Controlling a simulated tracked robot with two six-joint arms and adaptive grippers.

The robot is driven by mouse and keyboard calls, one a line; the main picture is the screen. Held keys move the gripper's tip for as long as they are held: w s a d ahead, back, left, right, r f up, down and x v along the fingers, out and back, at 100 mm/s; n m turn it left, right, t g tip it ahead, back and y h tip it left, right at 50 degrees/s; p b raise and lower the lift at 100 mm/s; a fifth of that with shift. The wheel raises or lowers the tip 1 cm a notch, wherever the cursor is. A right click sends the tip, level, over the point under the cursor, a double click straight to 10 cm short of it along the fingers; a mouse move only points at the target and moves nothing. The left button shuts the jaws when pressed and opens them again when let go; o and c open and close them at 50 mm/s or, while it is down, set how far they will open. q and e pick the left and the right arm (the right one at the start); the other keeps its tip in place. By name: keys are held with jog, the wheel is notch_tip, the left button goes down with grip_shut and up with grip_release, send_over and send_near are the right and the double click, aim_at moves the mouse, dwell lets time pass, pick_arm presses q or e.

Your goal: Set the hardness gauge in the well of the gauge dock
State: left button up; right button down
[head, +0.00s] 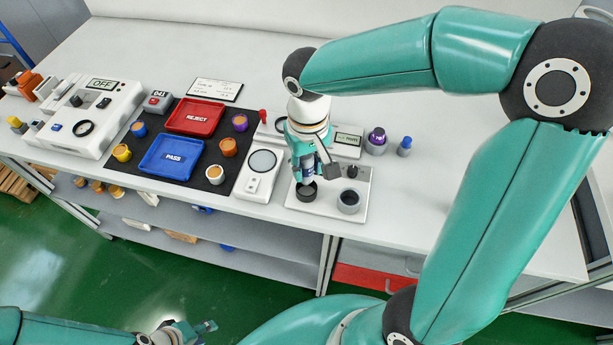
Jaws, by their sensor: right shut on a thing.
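My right gripper (306,174) points down over the white gauge dock (322,215) and is shut on the hardness gauge. The gauge is mostly hidden by the fingers; a dark blue part (308,172) shows between them. Its lower end is at or just above the dark round well (306,191) at the dock's left. I cannot tell whether it touches the well. My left gripper (195,330) is low at the bottom edge, away from the table, and looks open and empty.
A plate with a round pale disc (262,162) lies left of the dock. Red REJECT (195,118) and blue PASS (172,157) trays sit on a black mat among several small pots. A purple-topped pot (376,141) and a blue-grey piece (404,147) stand behind right. The table's right is clear.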

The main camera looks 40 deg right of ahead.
aim_at(307, 179)
jog(key=shift+f, duration=2.1)
jog(key=c, duration=0.8)
grip_release()
jog(key=shift+f, duration=0.1)
notch_tip(307, 179, up, 12)
jog(key=shift+s+r, duration=0.1)
